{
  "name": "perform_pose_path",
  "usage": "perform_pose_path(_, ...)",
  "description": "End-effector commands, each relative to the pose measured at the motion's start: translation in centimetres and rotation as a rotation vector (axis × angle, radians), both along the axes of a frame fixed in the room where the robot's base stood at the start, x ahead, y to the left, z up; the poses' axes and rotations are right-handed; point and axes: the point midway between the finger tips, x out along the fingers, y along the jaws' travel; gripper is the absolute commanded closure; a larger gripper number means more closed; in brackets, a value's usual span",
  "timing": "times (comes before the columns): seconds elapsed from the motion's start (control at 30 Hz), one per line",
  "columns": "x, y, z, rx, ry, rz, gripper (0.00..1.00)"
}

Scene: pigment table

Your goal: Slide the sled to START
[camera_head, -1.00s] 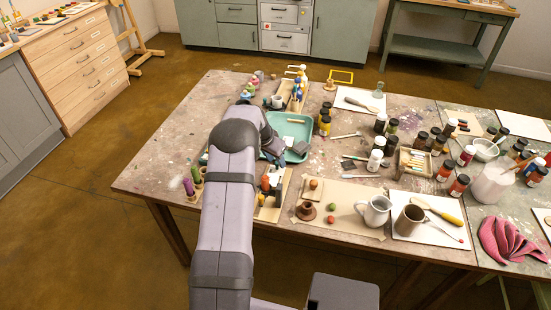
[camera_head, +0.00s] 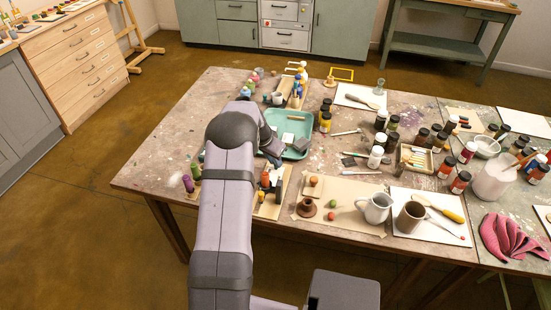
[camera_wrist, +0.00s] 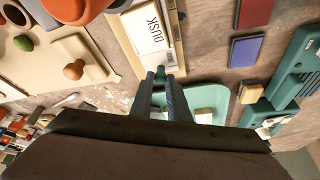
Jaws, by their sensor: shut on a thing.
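In the wrist view my gripper (camera_wrist: 161,80) is shut on a small teal-green knob (camera_wrist: 161,73), which I take to be the sled's handle. The knob stands at the end of a white label reading DUSK (camera_wrist: 153,30), on a pale framed board. The rest of the sled is largely hidden or out of frame. No START mark is readable. In the head view my gripper (camera_head: 272,163) is low over the table between the teal tray and the small wooden stand; my own arm hides most of what it holds.
A teal tray (camera_head: 307,127) lies just beyond my gripper. Orange and dark pieces (camera_head: 265,180) stand close in front. To the right are a wooden plate with a knob (camera_head: 313,183), a white jug (camera_head: 376,207) and a brown mug (camera_head: 410,216). Green and purple pegs (camera_head: 188,183) stand left.

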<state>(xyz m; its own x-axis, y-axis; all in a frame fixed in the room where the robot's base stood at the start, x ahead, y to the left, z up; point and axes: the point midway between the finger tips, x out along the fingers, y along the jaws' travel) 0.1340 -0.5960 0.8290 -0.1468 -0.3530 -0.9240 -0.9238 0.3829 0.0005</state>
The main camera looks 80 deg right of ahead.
Motion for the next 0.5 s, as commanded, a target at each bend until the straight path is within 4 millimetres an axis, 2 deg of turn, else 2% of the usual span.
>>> perform_pose_path(0.23, 0.1, 3.0, -0.2, 0.000, -0.001, 0.000, 1.00)
perform_pose_path(0.5, 0.1, 4.0, 0.0, -0.002, -0.001, 0.002, 1.00)
